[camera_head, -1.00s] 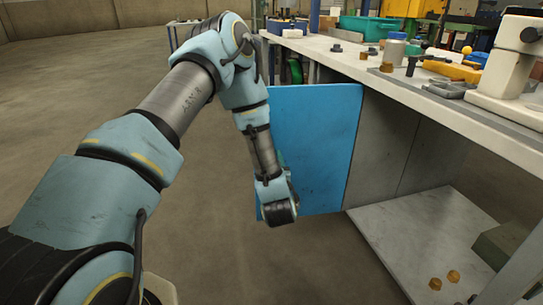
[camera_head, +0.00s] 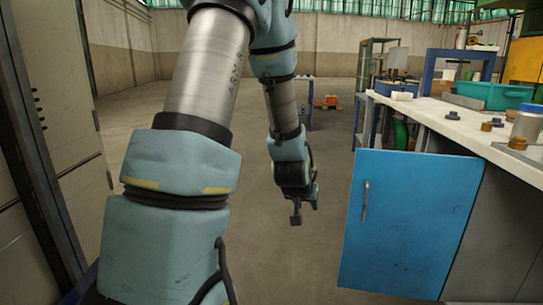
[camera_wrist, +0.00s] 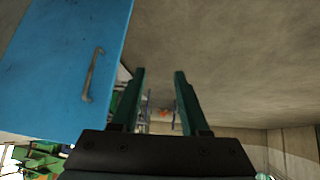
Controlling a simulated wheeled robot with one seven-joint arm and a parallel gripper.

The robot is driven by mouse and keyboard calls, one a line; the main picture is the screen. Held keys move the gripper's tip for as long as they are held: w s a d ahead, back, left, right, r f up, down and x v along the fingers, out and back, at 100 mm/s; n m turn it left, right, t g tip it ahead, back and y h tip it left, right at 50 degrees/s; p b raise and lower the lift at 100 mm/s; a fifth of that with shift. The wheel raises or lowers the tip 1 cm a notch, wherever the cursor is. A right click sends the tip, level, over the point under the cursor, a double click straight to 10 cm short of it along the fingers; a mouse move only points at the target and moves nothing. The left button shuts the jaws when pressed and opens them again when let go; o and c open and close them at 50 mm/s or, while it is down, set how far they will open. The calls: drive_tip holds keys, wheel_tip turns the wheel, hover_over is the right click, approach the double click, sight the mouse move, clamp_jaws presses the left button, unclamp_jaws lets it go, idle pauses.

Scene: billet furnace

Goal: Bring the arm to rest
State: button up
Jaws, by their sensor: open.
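My arm reaches forward and bends down in the middle of the head view. My gripper (camera_head: 297,218) hangs over open floor, to the left of the blue cabinet door. In the wrist view my gripper (camera_wrist: 160,72) shows two green fingers standing apart with nothing between them. The blue door (camera_head: 410,225) stands open from the workbench. It also fills the upper left of the wrist view (camera_wrist: 55,60), apart from the fingers.
The workbench top (camera_head: 445,117) at the right bears several nuts, a jar (camera_head: 526,125) and a teal bin (camera_head: 492,95). A tall grey cabinet (camera_head: 55,110) stands close at the left. The concrete floor (camera_head: 325,170) between is clear. An orange object (camera_head: 327,101) lies far back.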

drive_tip(key=s+a+r+n+g+y, duration=0.1)
drive_tip(key=s+a+r+g+y, duration=0.15)
drive_tip(key=s+a, duration=0.55)
drive_tip(key=s+a+r+n+g+y, duration=0.1)
drive_tip(key=s+a+r+n+g, duration=0.2)
drive_tip(key=s+a, duration=0.55)
wheel_tip(320, 180, up, 19)
drive_tip(key=w+m+p, duration=0.1)
drive_tip(key=p, duration=1.8)
drive_tip(key=shift+f+m+g, duration=0.15)
drive_tip(key=shift+m+g, duration=0.15)
drive_tip(key=shift+g, duration=0.05)
drive_tip(key=shift+h, duration=0.25)
